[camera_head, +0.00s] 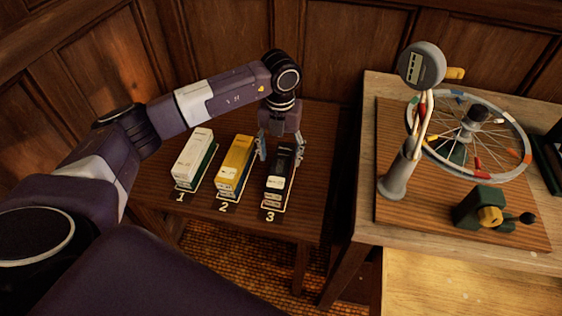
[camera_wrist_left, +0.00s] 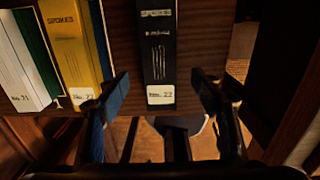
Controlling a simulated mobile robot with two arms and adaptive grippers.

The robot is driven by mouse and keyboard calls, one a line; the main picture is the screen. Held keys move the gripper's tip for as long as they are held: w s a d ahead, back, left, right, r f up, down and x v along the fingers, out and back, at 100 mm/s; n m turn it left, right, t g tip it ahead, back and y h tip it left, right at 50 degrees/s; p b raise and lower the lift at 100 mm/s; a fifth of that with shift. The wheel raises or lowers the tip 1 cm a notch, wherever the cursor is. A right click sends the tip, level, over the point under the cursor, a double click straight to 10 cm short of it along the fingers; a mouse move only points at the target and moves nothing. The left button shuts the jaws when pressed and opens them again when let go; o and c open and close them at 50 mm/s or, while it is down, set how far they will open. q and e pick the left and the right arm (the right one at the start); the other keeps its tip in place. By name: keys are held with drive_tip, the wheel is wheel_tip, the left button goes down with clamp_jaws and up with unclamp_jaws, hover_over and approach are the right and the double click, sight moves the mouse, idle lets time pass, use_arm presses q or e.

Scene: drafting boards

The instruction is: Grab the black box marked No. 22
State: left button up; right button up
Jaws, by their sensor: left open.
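The black box (camera_head: 280,172) lies on the small wooden table at the spot numbered 3. In the left wrist view the black box (camera_wrist_left: 158,45) stands between the fingers, and its white label (camera_wrist_left: 160,95) reads No. 22. My left gripper (camera_head: 280,151) is open over the far end of the black box, one finger on each side. In the left wrist view the fingers (camera_wrist_left: 165,92) are spread with a gap on both sides of the box. My right gripper is not in view.
A yellow box (camera_head: 235,160) lies at spot 2 and a white box (camera_head: 192,157) at spot 1, left of the black box. The wooden table (camera_head: 318,150) has bare room at its right. A higher bench (camera_head: 362,215) with a spoked wheel (camera_head: 470,135) stands to the right.

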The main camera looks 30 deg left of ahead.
sight(279, 170)
use_arm(q)
drive_tip(key=shift+s+d+f+b, duration=0.15)
drive_tip(key=shift+f+b, duration=0.25)
drive_tip(key=shift+f, duration=0.55)
wheel_tip(279, 170, down, 5)
drive_tip(key=b, duration=0.3)
drive_tip(key=shift+f, duration=0.1)
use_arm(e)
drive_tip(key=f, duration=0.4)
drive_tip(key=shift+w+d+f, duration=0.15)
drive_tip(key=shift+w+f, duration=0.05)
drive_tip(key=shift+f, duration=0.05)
use_arm(q)
drive_tip(key=c, duration=1.4)
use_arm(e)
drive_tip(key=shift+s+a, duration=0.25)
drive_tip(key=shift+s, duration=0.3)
